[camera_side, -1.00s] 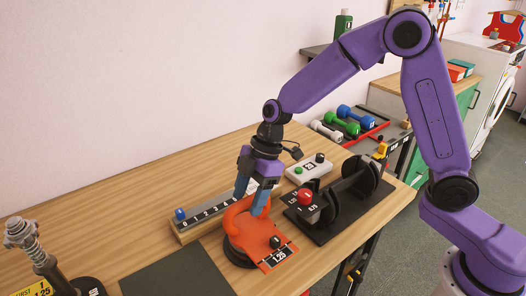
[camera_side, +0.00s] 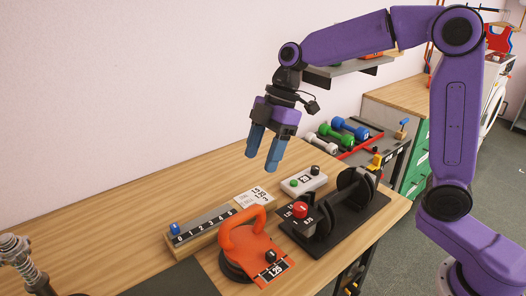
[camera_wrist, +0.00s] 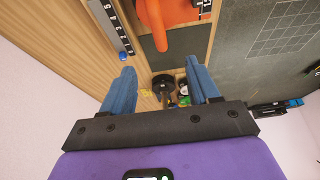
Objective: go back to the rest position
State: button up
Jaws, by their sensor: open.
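My gripper (camera_side: 263,163) is open and empty, raised well above the wooden table (camera_side: 130,196) with its blue fingers pointing down. In the wrist view the two blue fingers of my gripper (camera_wrist: 160,88) stand apart with nothing between them. Below it, the orange kettlebell-like piece with a looped handle (camera_side: 247,238) rests on a black disc at the table's front, apart from the fingers. Part of this orange piece (camera_wrist: 163,22) shows at the top of the wrist view.
A numbered rail (camera_side: 207,228) with a blue knob lies left of the orange piece. A black stand with a red knob (camera_side: 300,210) and a white box (camera_side: 303,182) are to the right. A metal spring post (camera_side: 18,255) stands at the front left. A dumbbell rack (camera_side: 340,137) is behind.

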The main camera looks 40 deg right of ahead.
jog(key=s+d+f+m+h, duration=0.1)
jog(key=s+d, duration=0.3)
jog(key=s, duration=0.5)
jog(key=s+d+f+m+h, duration=0.1)
jog(key=s+d+f+m, duration=0.1)
jog(key=s, duration=0.7)
jog(key=s+d+f+m+h, duration=0.2)
jog(key=s+d+f, duration=0.2)
jog(key=s, duration=0.5)
jog(key=d, duration=0.2)
jog(key=shift+s+d, duration=0.15)
jog(key=shift+d, duration=0.2)
